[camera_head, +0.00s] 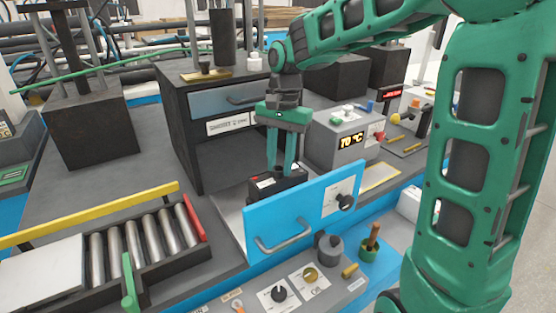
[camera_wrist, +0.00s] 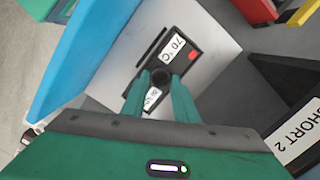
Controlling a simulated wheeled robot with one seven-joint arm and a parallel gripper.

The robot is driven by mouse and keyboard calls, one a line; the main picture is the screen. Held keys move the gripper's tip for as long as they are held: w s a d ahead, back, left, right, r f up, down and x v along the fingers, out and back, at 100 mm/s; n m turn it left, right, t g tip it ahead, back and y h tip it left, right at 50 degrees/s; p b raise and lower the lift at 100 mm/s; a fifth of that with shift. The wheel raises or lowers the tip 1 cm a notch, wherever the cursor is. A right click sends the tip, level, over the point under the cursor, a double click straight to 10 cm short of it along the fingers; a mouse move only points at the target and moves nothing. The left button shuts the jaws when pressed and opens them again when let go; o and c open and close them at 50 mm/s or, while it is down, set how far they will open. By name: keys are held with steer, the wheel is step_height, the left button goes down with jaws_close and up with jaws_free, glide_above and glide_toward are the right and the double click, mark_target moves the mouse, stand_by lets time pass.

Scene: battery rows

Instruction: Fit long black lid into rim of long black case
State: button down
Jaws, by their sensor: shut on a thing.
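My gripper (camera_head: 283,168) points down behind the open blue door, with green fingers. In the wrist view my gripper (camera_wrist: 160,82) is shut on a round dark knob (camera_wrist: 162,77). The knob is over a long black block (camera_wrist: 183,62) with a white "70 °C" label, a second white label and a red square. The black block also shows in the head view (camera_head: 264,188), partly hidden by the door and fingers. I cannot tell lid from case here, or whether a lid sits in the rim. A light plate (camera_wrist: 215,40) lies under the block.
The blue door (camera_head: 300,222) with its handle stands close in front of my gripper. A dark cabinet (camera_head: 180,135) rises behind it on the left. A grey "70 °C" unit (camera_head: 345,150) stands to the right. A roller conveyor (camera_head: 135,245) lies at the left front.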

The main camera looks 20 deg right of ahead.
steer(key=c, duration=1.3)
jaws_free()
step_height(320, 180, up, 10)
steer(key=w+d, duration=0.1)
steer(key=shift+r, duration=0.25)
